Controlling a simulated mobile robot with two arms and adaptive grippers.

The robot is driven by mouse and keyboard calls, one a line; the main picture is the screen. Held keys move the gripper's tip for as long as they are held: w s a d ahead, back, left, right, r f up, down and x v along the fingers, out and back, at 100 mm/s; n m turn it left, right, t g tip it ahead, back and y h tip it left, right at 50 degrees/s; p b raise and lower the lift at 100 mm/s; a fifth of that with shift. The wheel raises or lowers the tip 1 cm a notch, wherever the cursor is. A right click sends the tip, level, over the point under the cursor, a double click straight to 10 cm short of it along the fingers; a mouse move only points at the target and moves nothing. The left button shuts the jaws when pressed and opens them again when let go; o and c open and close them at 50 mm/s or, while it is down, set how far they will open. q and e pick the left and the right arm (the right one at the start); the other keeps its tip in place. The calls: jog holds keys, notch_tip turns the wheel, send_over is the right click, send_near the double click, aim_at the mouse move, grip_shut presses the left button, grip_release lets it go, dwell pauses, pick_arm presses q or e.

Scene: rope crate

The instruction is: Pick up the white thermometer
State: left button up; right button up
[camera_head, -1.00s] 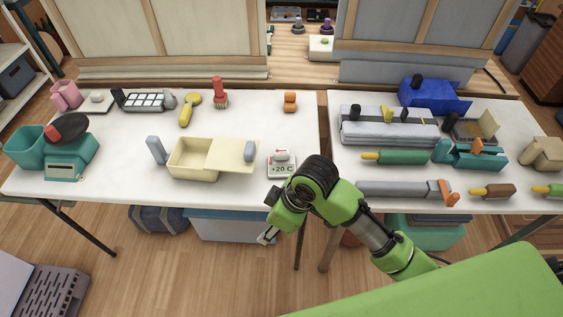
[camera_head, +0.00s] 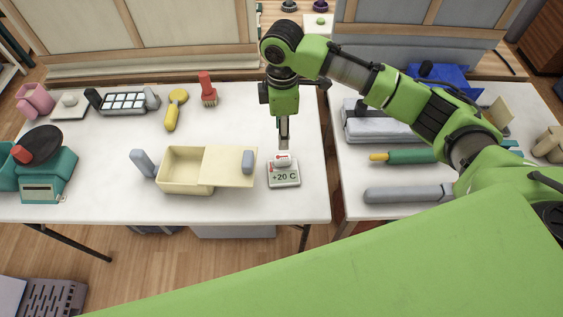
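The white thermometer (camera_head: 284,178), a small boxy device reading "+20 C" with a red mark and a raised white part on top, sits near the front right of the left table (camera_head: 240,205). My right gripper (camera_head: 284,146) points down just behind and above it. Its fingers are seen nearly edge-on, so I cannot tell whether they are open, or whether they touch the thermometer. My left gripper is out of view.
A cream box (camera_head: 185,170) with a grey handle stands left of the thermometer. A red brush (camera_head: 208,90) and a yellow tool (camera_head: 174,110) lie farther back. A gap separates the left table from the right table, which holds a green rolling pin (camera_head: 408,157).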

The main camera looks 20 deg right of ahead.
send_over(283, 156)
notch_tip(283, 156, down, 5)
jog(key=shift+w+a+r, duration=0.1)
jog(key=shift+w, duration=0.05)
notch_tip(283, 156, down, 2)
jog(key=shift+p, duration=0.45)
jog(key=f, duration=0.3)
jog(key=shift+s+f+p, duration=0.25)
jog(key=shift+f+p, duration=0.05)
jog(key=shift+p, duration=0.1)
jog(key=shift+f, duration=0.3)
grip_shut()
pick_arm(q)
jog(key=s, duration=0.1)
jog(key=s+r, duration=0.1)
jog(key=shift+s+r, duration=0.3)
